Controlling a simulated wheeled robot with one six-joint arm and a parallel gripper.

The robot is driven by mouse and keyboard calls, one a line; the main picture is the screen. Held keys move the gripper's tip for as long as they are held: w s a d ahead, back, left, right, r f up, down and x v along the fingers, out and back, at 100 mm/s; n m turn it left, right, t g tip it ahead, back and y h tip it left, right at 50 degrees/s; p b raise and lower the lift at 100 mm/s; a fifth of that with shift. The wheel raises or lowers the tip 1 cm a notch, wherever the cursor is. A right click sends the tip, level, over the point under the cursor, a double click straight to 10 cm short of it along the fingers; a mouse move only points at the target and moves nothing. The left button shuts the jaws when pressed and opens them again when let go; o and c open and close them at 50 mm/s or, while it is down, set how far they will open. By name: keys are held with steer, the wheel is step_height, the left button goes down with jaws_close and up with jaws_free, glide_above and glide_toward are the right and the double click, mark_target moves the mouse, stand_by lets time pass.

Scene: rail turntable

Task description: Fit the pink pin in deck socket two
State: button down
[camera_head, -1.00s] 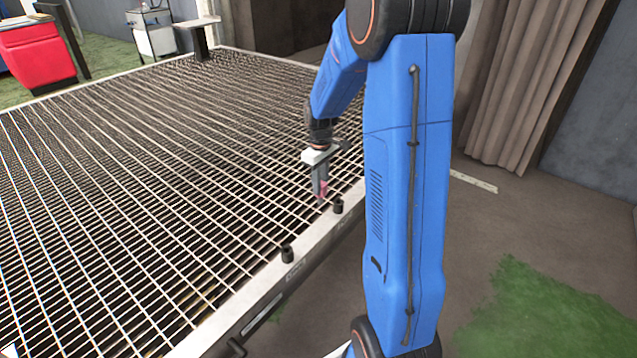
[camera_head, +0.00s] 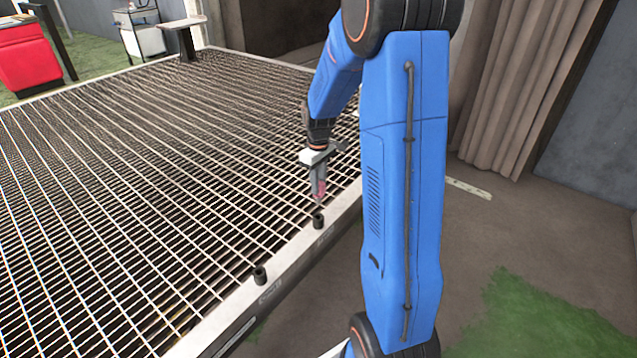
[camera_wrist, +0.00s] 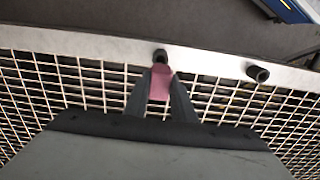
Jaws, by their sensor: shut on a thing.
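My gripper (camera_head: 319,180) is shut on the pink pin (camera_head: 319,189) and holds it upright above the deck's near rail. The pin (camera_wrist: 161,83) also shows between the fingers in the wrist view. A dark deck socket (camera_head: 318,220) stands on the rail just below the pin's tip, with a small gap in the head view. In the wrist view this socket (camera_wrist: 160,56) appears just beyond the pin. A second dark socket (camera_head: 260,274) stands further along the rail, nearer the camera; in the wrist view it is to the right (camera_wrist: 259,73). The socket labels are unreadable.
The wide metal grating (camera_head: 150,160) fills the deck behind the pale rail (camera_head: 285,272). A post with a flat top (camera_head: 186,35) stands at the far edge. Grass (camera_head: 550,310) and bare floor lie to the right.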

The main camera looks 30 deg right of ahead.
mark_target(318, 204)
steer(key=shift+f, duration=2.7)
steer(key=shift+f, duration=2.8)
steer(key=c, duration=1.4)
jaws_free()
step_height(318, 204, up, 18)
steer(key=shift+f, duration=0.25)
